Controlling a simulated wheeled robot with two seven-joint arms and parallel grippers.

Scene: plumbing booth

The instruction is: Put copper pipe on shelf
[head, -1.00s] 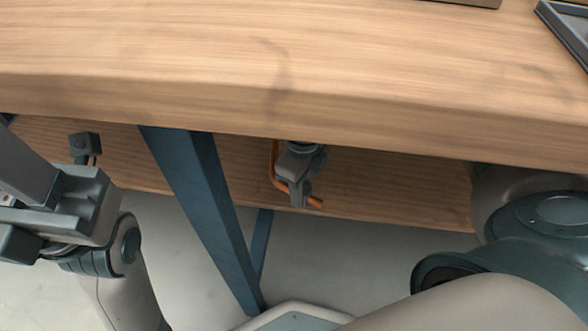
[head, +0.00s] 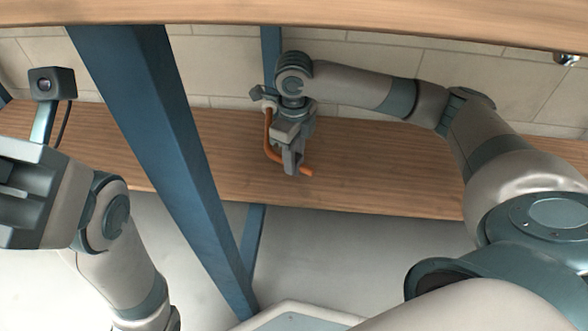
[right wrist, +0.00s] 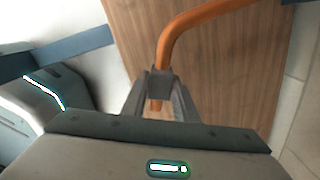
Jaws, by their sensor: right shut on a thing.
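The copper pipe (head: 268,138) is a bent orange tube. My right gripper (head: 291,168) is shut on it near one end, under the bench top. The right wrist view shows the pipe (right wrist: 190,37) between the fingertips (right wrist: 160,84), with its long part running up and to the right. The shelf (head: 385,178) is the wooden board below the bench top. The pipe shows in front of the shelf; I cannot tell whether it touches it. My left gripper (head: 28,195) is at the left edge, cut off, and its fingers are hidden.
A blue bench leg (head: 165,150) slants between my two arms. The bench top (head: 330,25) hangs over the shelf, and a pale tiled wall (head: 440,65) stands behind. The visible shelf surface right of the pipe is bare.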

